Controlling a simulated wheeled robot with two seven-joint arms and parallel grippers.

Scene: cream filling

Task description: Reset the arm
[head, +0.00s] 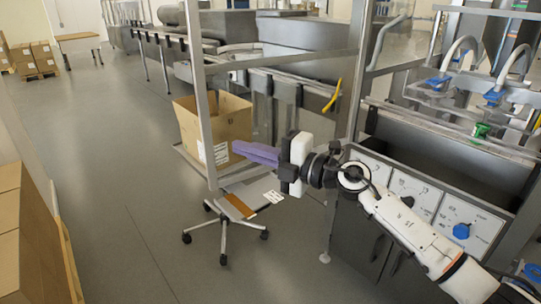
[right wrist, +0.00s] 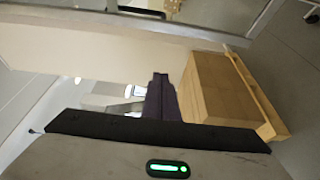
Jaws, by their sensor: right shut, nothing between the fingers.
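My right arm reaches in from the lower right of the head view. Its gripper (head: 236,148) has purple fingers that point left, pressed together with nothing between them. The fingers appear in front of the open cardboard box (head: 190,132); I cannot tell how far apart they are. In the right wrist view the shut purple fingers (right wrist: 160,78) stick out from the middle of the dark gripper edge. My left gripper is not in view.
A metal frame post (head: 199,90) rises near the box. A wheeled stool (head: 238,205) stands below. Stacked cartons (head: 22,235) are at left; grey floor (head: 120,180) is clear between.

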